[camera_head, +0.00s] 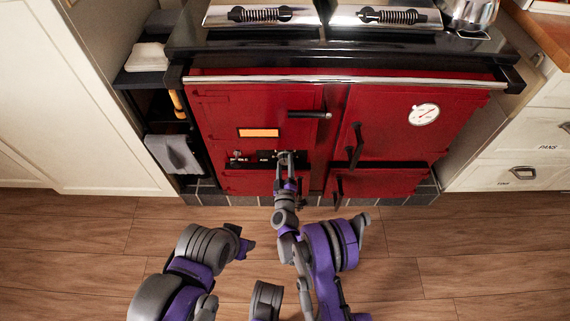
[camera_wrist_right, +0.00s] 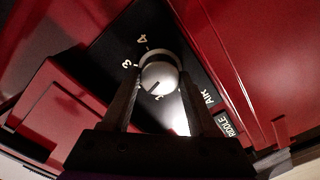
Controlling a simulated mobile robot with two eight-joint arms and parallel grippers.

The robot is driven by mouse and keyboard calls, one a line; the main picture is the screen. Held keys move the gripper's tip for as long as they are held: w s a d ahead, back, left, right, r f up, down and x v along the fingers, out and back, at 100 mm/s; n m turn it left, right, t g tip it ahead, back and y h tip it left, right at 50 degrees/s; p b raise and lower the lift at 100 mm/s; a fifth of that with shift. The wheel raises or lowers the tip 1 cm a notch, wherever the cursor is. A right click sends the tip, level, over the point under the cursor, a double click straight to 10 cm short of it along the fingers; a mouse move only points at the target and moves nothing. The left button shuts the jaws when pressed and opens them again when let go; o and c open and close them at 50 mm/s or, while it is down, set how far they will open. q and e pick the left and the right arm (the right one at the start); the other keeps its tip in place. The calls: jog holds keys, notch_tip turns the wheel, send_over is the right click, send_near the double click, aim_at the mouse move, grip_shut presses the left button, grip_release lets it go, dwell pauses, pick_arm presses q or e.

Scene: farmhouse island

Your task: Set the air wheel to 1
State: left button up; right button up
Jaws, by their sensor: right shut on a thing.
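The air wheel (camera_wrist_right: 158,75) is a round silver knob on a black panel (camera_wrist_right: 112,55) of the red range. In the right wrist view, "AIR" is printed to its right, with 3 and 4 at its upper left. Other numerals are hidden or unclear. A short dark mark on its face lies toward the lower left. My right gripper (camera_wrist_right: 158,78) has a finger on each side of the wheel and is shut on it. In the head view this gripper (camera_head: 286,156) reaches the panel and mostly covers the wheel. My left gripper (camera_head: 247,247) is low over the floor, its jaws unclear.
The red range (camera_head: 395,110) has a chrome front rail (camera_head: 350,79) and black door handles (camera_head: 356,145) close to the right of my right gripper. A "RIDDLE" label (camera_wrist_right: 228,123) is below "AIR". A grey towel (camera_head: 174,154) hangs at left. Open wooden floor (camera_head: 450,240) lies in front.

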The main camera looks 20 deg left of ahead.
pick_arm(q)
jog(key=shift+r, duration=0.1)
pick_arm(e)
jog(key=n, duration=0.7)
dwell(0.5)
jog(key=o, duration=1.4)
jog(key=shift+c, duration=0.2)
jog(key=shift+f, duration=0.1)
